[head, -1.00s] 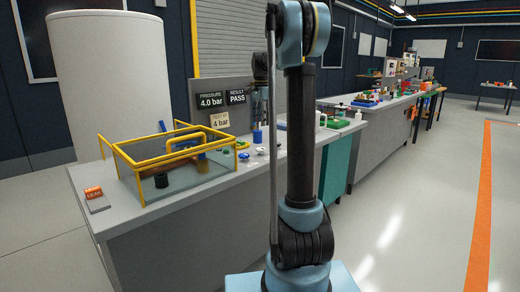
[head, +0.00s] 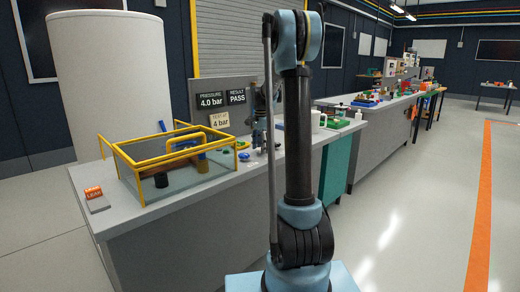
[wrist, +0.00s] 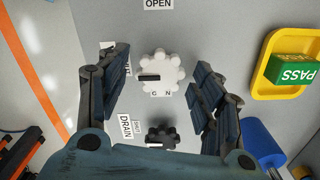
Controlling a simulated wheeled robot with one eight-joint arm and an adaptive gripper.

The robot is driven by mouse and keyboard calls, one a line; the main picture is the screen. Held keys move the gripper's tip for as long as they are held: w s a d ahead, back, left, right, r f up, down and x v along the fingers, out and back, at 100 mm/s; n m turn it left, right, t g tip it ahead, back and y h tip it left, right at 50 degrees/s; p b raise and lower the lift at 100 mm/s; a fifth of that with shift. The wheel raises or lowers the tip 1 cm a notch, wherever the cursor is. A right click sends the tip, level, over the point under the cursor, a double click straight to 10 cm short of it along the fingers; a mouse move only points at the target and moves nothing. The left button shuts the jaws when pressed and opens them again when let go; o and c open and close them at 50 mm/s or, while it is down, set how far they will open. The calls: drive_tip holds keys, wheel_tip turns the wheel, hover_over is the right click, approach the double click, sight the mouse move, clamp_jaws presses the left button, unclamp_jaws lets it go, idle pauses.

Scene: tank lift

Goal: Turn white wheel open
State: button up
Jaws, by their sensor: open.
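The white wheel (wrist: 161,73) is a scalloped knob with a black pointer bar on its face, lying between my fingers in the wrist view. My gripper (wrist: 158,88) is open, with one dark finger to each side of the wheel and a visible gap on both sides. The pointer bar reaches from the wheel's middle toward the left. An OPEN label (wrist: 159,4) is on the panel above the wheel. In the head view my gripper (head: 263,140) is over the bench beside the tank, and the wheel is hidden or too small to tell.
A black knob (wrist: 161,135) sits just below the white wheel, beside a DRAIN label (wrist: 125,126). A yellow tray (wrist: 268,70) with a green PASS block (wrist: 292,71) and a blue cylinder (wrist: 262,142) are to the right. The yellow-framed tank (head: 165,180) stands on the bench.

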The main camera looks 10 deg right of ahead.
drive_tip(key=shift+c, duration=0.5)
drive_tip(key=c, duration=1)
drive_tip(key=shift+o, duration=0.2)
drive_tip(key=shift+a, duration=0.15)
